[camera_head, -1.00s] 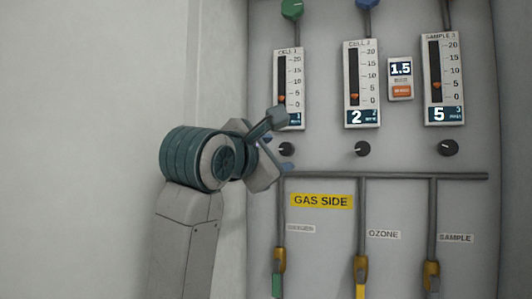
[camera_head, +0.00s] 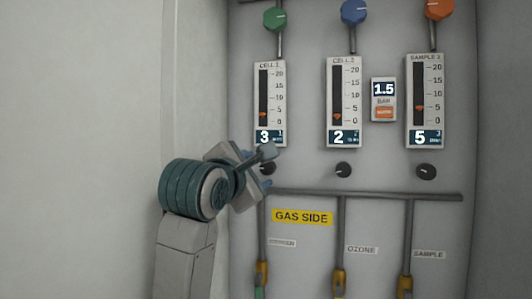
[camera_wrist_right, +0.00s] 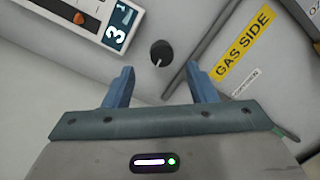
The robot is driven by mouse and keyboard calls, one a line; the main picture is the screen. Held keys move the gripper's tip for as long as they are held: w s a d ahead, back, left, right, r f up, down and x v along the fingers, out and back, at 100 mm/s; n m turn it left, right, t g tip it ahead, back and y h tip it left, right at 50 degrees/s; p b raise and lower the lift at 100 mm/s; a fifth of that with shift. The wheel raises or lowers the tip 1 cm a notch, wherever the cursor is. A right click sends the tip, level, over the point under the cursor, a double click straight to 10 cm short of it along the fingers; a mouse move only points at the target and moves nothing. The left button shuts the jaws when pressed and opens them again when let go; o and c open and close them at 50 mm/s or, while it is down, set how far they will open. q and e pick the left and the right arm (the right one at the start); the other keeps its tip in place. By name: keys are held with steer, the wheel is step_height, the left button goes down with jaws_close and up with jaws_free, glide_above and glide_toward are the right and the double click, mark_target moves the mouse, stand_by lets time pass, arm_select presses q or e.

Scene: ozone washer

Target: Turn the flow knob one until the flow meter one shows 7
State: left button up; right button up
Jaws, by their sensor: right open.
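Flow meter one (camera_head: 269,100), labelled CELL 1, is the leftmost gauge; its digital display reads 3, and its orange float is low on the scale. Flow knob one (camera_head: 268,168) is the small black knob below it, partly covered by my right gripper (camera_head: 266,168). In the right wrist view, the knob (camera_wrist_right: 161,53) is round and black with a white pointer mark. It lies just beyond and between the two blue fingertips of my right gripper (camera_wrist_right: 160,72), which is open and empty. My left gripper is not in view.
Two more meters stand to the right: CELL 2 (camera_head: 344,100) reads 2, SAMPLE (camera_head: 425,100) reads 5. Their black knobs (camera_head: 343,169) (camera_head: 425,172) sit below. A horizontal pipe (camera_head: 365,195) runs under the knobs above the GAS SIDE label (camera_head: 302,217). A pressure display (camera_head: 384,99) reads 1.5.

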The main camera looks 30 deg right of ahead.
mark_target(265, 169)
steer(key=p+x, duration=0.2)
steer(key=x, duration=0.3)
steer(key=shift+w+d, duration=0.15)
steer(key=shift+d, duration=0.2)
steer(key=shift+w+d+p, duration=0.3)
steer(key=shift+d+p, duration=0.1)
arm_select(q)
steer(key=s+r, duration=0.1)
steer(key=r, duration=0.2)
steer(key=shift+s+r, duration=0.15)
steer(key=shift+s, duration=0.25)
arm_select(e)
steer(key=shift+w+f, duration=0.1)
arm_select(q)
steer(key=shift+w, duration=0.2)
arm_select(e)
steer(key=c, duration=1)
